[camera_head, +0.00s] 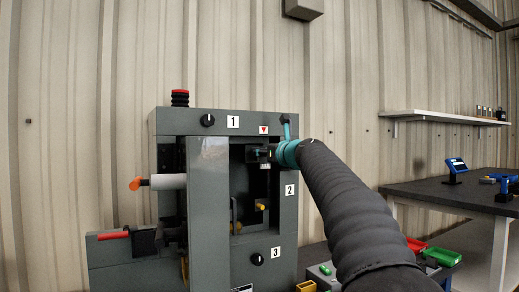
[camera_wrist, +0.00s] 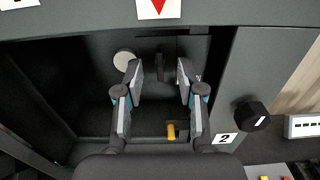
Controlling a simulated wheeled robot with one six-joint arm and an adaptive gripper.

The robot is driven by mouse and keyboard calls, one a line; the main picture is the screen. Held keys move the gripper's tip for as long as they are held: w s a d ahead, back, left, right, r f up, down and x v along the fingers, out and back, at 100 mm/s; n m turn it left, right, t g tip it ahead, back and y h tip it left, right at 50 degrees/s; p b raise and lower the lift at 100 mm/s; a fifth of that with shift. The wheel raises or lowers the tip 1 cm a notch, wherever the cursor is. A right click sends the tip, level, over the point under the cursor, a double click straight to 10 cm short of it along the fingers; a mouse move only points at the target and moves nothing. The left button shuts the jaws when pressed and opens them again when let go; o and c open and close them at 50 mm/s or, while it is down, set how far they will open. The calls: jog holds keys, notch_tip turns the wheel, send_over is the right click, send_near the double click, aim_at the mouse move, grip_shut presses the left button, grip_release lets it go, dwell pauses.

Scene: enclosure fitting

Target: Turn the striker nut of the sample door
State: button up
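The grey enclosure (camera_head: 210,190) stands against the wall, with an opening in its front. My gripper (camera_head: 258,154) is at the upper part of this opening, below the red triangle label (camera_head: 263,130). In the wrist view my gripper (camera_wrist: 160,68) is open, its two fingers apart, with nothing held. A small dark upright part (camera_wrist: 160,66) shows between and beyond the fingertips. A pale round disc (camera_wrist: 124,61) shows just left of the left fingertip. I cannot tell for sure which of these is the striker nut. Contact with the fingers is not visible.
A yellow part (camera_wrist: 171,132) sits lower in the opening. A black knob (camera_wrist: 252,116) is to the right, beside label 2. A grey roller with an orange end (camera_head: 160,182) sticks out at left.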

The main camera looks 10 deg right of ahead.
jog(key=shift+p+x, duration=0.3)
jog(key=shift+x, duration=1.1)
jog(key=shift+s, duration=0.1)
grip_shut()
